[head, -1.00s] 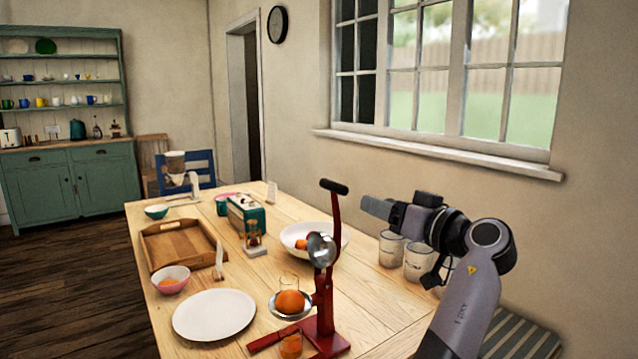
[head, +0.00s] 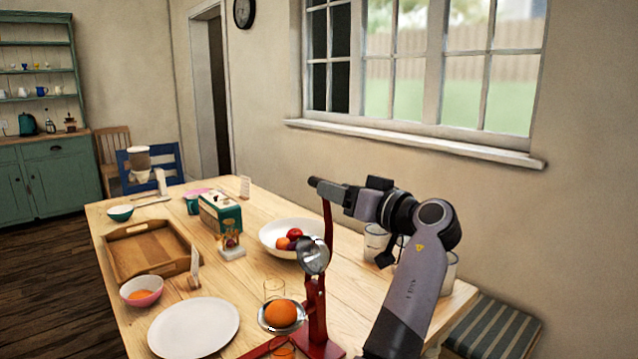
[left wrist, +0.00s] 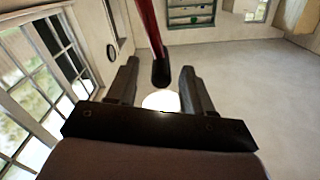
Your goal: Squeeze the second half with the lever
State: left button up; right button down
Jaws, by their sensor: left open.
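The red juice press (head: 316,310) stands at the front of the table, its lever raised. Its metal pressing cup (head: 313,256) hangs open above an orange half (head: 280,314) sitting in the lower metal bowl (head: 261,320). A glass with orange juice (head: 283,348) is below, cut by the picture's bottom edge. My left gripper (head: 336,190) is at the lever's top. In the left wrist view, the lever's black grip (left wrist: 161,73) shows between the open fingers (left wrist: 158,80), with gaps on both sides. My right gripper is not in view.
An empty glass (head: 274,289) stands behind the bowl. A white plate (head: 194,327), a pink bowl (head: 141,291), a wooden tray (head: 148,250) and a fruit bowl (head: 272,238) are around the press. White jars (head: 376,240) stand behind my arm.

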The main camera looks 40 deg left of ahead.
pick_arm(q)
jog(key=a+p, duration=0.1)
jog(key=a, duration=0.4)
jog(key=shift+w+a, duration=0.15)
jog(key=shift+w, duration=0.05)
grip_shut()
